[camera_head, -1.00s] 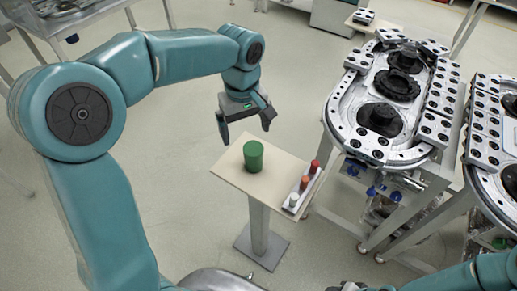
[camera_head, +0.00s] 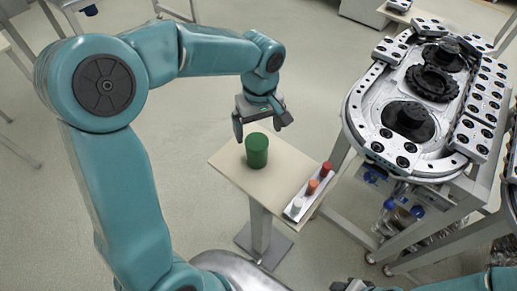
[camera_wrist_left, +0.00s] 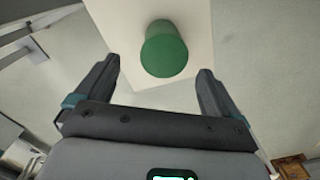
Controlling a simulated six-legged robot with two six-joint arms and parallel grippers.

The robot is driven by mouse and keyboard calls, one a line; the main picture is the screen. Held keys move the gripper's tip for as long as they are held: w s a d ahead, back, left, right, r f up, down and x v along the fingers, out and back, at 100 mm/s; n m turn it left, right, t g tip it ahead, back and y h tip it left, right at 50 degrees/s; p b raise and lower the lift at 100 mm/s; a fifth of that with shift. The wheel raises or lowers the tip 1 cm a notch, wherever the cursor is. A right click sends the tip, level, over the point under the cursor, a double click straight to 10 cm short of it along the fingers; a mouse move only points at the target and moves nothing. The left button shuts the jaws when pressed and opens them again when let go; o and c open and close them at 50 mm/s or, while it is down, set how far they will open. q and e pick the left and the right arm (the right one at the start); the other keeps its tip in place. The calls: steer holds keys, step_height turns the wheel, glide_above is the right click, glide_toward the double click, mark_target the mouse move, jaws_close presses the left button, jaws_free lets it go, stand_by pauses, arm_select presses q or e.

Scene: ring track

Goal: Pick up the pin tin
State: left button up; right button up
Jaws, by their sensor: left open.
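The pin tin, a green cylinder (camera_head: 257,150), stands upright on a small beige pedestal table (camera_head: 233,168). My left gripper (camera_head: 258,130) is open, just behind and above the tin in the head view. In the left wrist view, the green tin (camera_wrist_left: 164,50) shows beyond and between the two spread fingertips (camera_wrist_left: 155,72), with nothing between the fingers touching it that I can see. My right gripper is not clearly in view; only a dark part shows at the bottom edge of the head view.
A narrow tray (camera_head: 297,214) with a white, an orange and a red peg lies at the table's right edge. The ring track (camera_head: 364,130) on its metal frame stands to the right. Open floor (camera_head: 190,125) lies left of the table.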

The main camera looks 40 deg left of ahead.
mark_target(257, 141)
arm_select(q)
step_height(257, 141, down, 3)
steer(key=shift+s+a+f, duration=0.1)
steer(key=shift+f, duration=0.05)
steer(key=shift+s+f, duration=0.25)
steer(key=shift+f, duration=0.2)
steer(key=f, duration=0.4)
steer(key=shift+w+a+p, duration=0.1)
steer(key=shift+a+p, duration=0.1)
steer(key=shift+p, duration=0.15)
steer(key=shift+d+f, duration=0.1)
steer(key=shift+f, duration=0.45)
steer(key=c, duration=1.1)
